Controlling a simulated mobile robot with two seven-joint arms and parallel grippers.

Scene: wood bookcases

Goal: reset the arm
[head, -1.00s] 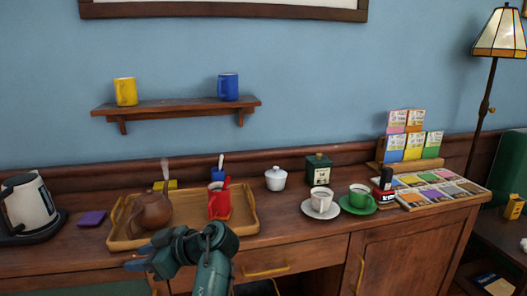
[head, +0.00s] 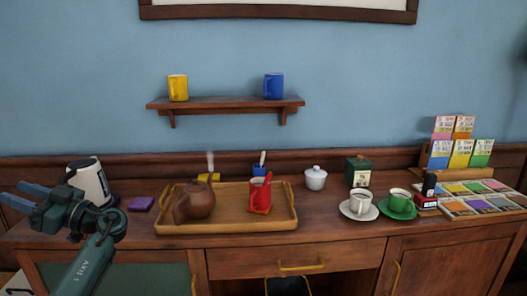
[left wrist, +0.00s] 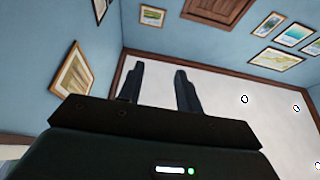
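My left gripper (head: 28,198) is at the far left of the head view, in front of the white kettle and partly covering it. Its two fingers point left, stand apart and hold nothing. In the left wrist view the open fingers (left wrist: 158,88) show against a pale ceiling, with blue walls and picture frames around. My left arm comes up from the bottom left. My right gripper is in neither view.
A wooden tray (head: 225,228) holds a brown teapot (head: 196,202) and a red mug (head: 260,196). A white cup (head: 360,204), a green cup (head: 398,201) and a card rack (head: 461,150) stand to the right. A shelf (head: 225,103) hangs above with two mugs.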

